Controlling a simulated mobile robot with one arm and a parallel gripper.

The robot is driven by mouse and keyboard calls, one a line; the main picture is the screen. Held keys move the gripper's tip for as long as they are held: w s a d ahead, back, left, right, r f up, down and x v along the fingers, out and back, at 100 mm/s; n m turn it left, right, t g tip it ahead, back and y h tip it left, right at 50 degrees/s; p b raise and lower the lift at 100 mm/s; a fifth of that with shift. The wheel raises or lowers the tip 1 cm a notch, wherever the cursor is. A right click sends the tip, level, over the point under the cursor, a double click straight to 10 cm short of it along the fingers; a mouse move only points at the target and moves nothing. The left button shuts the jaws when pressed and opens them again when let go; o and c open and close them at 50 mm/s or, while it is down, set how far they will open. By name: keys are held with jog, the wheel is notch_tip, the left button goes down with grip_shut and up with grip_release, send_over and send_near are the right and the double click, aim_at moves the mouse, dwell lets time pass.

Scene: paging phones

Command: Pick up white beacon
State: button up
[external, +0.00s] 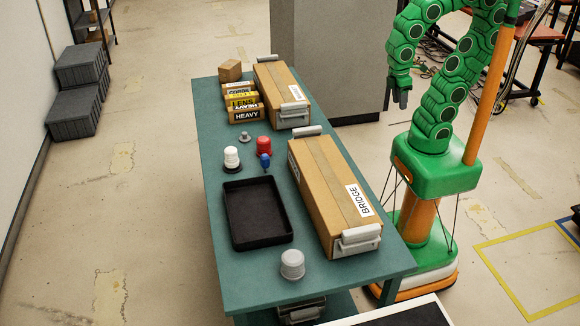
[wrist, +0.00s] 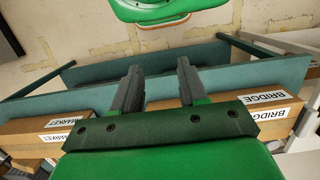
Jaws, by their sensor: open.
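A white beacon (external: 231,155) with a dark base stands upright on the green table (external: 217,200), left of a red beacon (external: 264,145). A second, light grey or whitish beacon (external: 292,263) stands near the table's front end. My gripper (external: 396,98) hangs to the right of the table, apart from all the beacons. In the wrist view my gripper (wrist: 158,83) has its two dark fingers apart with nothing between them. No beacon shows in the wrist view.
A black tray (external: 258,239) lies on the table. The long BRIDGE box (external: 318,180) and another long box (external: 278,88) line its right side. A blue item (external: 265,161) and a small grey item (external: 245,137) stand near the beacons. Small labelled boxes (external: 241,100) sit farther back.

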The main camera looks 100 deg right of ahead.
jog(key=shift+o, duration=0.4)
jog(key=o, duration=0.8)
jog(key=shift+w, duration=0.1)
